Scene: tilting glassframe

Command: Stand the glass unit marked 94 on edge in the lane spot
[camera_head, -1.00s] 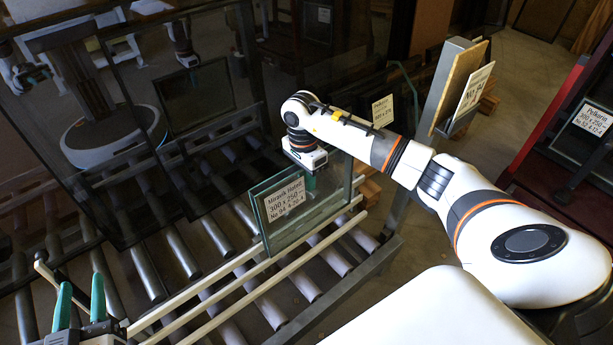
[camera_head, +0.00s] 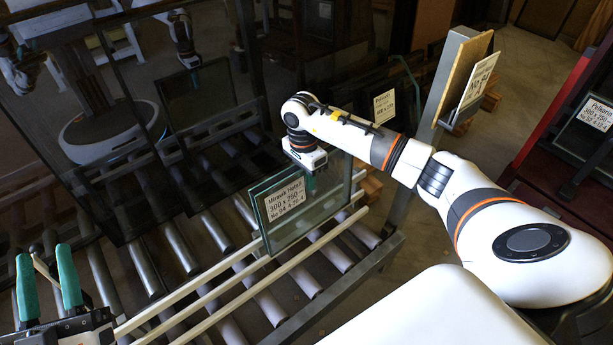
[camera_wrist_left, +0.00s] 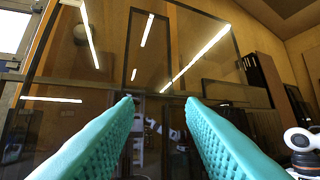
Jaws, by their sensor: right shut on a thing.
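The glass unit marked 94 (camera_head: 305,222) stands upright on edge at the pale lane rails (camera_head: 245,276) above the rollers, its white label facing the camera. My right gripper (camera_head: 309,181) is shut on the top edge of this unit from above; its fingertips are partly hidden behind the label and glass. My left gripper (camera_head: 48,290) is open and empty at the lower left, its teal fingers pointing up. Its spread fingers also show in the left wrist view (camera_wrist_left: 160,115), with nothing between them. Whether the unit's lower edge rests on the rollers is hard to tell.
A large dark glass pane (camera_head: 130,110) stands behind the rollers (camera_head: 180,250) and mirrors the scene. A post with a label board (camera_head: 478,80) stands at the upper right. A red rack (camera_head: 570,120) with a labelled unit is at the far right.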

